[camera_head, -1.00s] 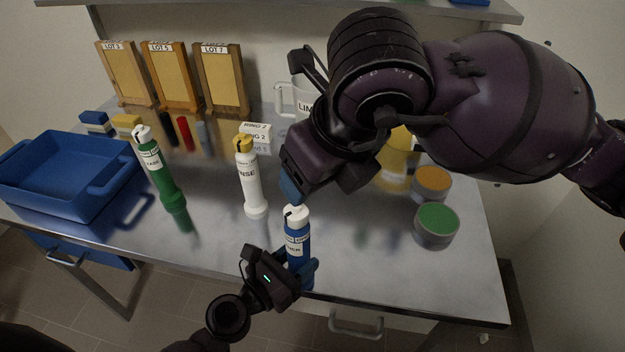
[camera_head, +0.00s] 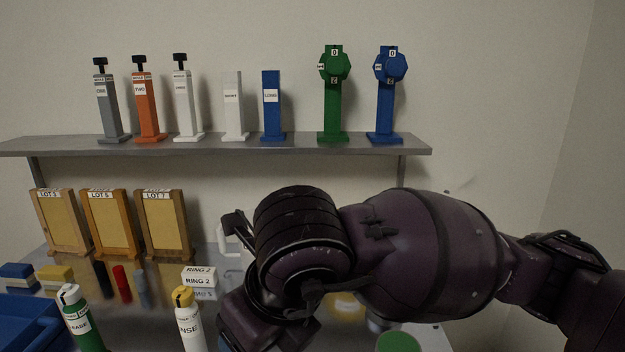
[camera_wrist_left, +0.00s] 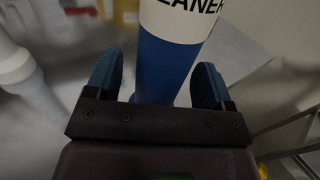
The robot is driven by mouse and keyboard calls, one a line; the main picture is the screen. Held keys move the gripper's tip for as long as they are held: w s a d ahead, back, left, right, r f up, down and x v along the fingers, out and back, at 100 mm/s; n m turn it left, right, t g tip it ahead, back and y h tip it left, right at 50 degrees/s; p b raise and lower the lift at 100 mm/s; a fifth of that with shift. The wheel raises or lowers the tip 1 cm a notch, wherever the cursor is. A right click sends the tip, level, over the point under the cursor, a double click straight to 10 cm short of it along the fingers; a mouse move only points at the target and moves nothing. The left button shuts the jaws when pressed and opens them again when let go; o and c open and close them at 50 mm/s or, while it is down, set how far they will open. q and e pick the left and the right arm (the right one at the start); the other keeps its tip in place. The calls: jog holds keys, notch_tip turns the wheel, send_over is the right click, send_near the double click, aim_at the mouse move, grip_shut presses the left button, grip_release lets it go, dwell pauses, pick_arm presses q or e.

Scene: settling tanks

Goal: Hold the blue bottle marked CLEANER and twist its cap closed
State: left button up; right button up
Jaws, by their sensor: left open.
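The blue bottle (camera_wrist_left: 166,62) shows only in the left wrist view, with a white label whose visible letters end a word like CLEANER. Its cap is out of view. My left gripper (camera_wrist_left: 157,78) is open, with one blue finger on each side of the bottle and visible gaps between. The head view does not show the left gripper. My right gripper (camera_head: 230,342) is at the bottom edge of the head view. Its fingertips are cut off, so I cannot tell whether its jaws are open or shut, or whether they touch the cap.
A white bottle with a yellow cap (camera_head: 188,322) and a green bottle (camera_head: 84,325) stand left of my right gripper. A blue bin (camera_head: 25,325) is at far left. Labelled wooden frames (camera_head: 110,225) stand behind. A shelf (camera_head: 215,146) above holds several upright pieces.

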pick_arm(q)
jog(key=v, duration=1.1)
jog(key=shift+s+a, duration=0.1)
